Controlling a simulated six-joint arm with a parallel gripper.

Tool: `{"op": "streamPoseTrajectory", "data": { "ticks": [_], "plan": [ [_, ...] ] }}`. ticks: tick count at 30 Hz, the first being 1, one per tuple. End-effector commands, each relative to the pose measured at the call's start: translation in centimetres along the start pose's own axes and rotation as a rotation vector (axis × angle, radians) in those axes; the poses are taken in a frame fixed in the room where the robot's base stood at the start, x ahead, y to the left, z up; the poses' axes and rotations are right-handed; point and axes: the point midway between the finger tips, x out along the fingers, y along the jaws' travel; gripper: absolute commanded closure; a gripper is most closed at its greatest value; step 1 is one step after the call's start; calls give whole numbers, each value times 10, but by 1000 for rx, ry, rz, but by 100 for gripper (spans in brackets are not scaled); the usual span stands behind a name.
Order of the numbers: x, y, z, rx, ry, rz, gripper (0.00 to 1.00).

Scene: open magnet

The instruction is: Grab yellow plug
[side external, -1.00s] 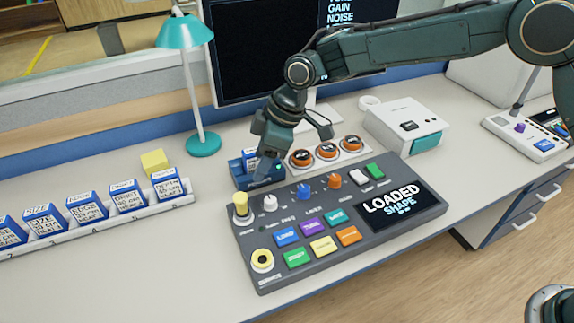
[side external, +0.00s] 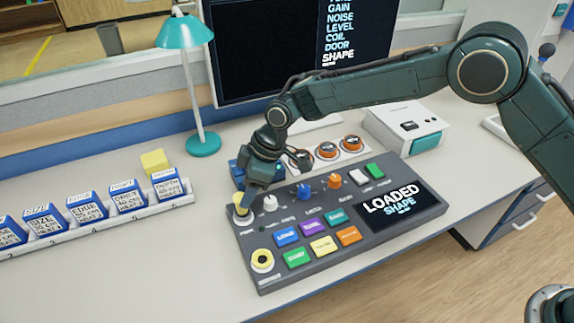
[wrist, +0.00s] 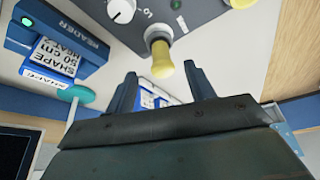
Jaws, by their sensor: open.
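The yellow plug (side external: 240,200) stands upright in the white-ringed socket at the far left corner of the dark grey control panel (side external: 262,278). In the wrist view the yellow plug (wrist: 162,62) shows ahead of the fingers, roughly between their lines. My gripper (wrist: 165,85) is open and empty, its two dark blue fingers spread apart.
A blue reader (side external: 240,168) with a block in it stands behind the panel. White and blue knobs (side external: 270,203) sit close right of the plug. A rack of labelled blocks (side external: 90,224) lies left. The lamp (side external: 203,144) and monitor stand behind.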

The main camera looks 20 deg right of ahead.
Motion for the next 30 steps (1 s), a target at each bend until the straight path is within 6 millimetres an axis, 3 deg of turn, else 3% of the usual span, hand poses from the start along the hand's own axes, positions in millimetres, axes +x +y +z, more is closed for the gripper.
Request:
{"op": "streamPoseTrajectory", "data": {
  "ticks": [13, 24, 30],
  "plan": [
    [12, -1, 0, -1, 1, 0, 46],
    [51, -3, 1, 0, 0, -1, 46],
    [59, -3, 1, 0, 1, -1, 46]
  ]
}}
